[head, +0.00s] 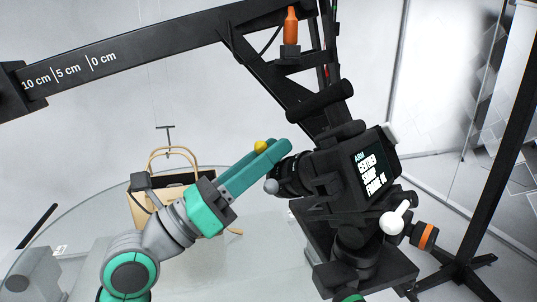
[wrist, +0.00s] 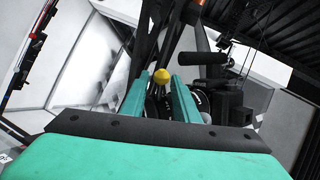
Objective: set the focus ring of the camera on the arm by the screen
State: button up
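The black camera (head: 325,172) sits on its mount on the arm, with a lit screen (head: 372,172) on its side. Its dark lens with the focus ring (head: 292,176) points left in the head view. A yellow ball knob (head: 261,147) and a grey ball knob (head: 271,186) show beside the lens. My gripper (head: 281,148) has its teal fingers at the lens. In the wrist view, the yellow knob (wrist: 162,76) shows between the tips of my gripper (wrist: 161,82). The fingers are apart, and no firm grip on the knob shows. The fingers partly hide the lens.
A beige handbag (head: 205,215) stands on the round glass turntable (head: 85,222), behind my arm. A black beam with centimetre marks (head: 130,50) crosses above. A black stand (head: 490,170) rises at the right.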

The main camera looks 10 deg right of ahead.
jog(key=v, duration=1.1)
jog(key=shift+w+d, duration=0.1)
jog(key=shift+w, duration=0.05)
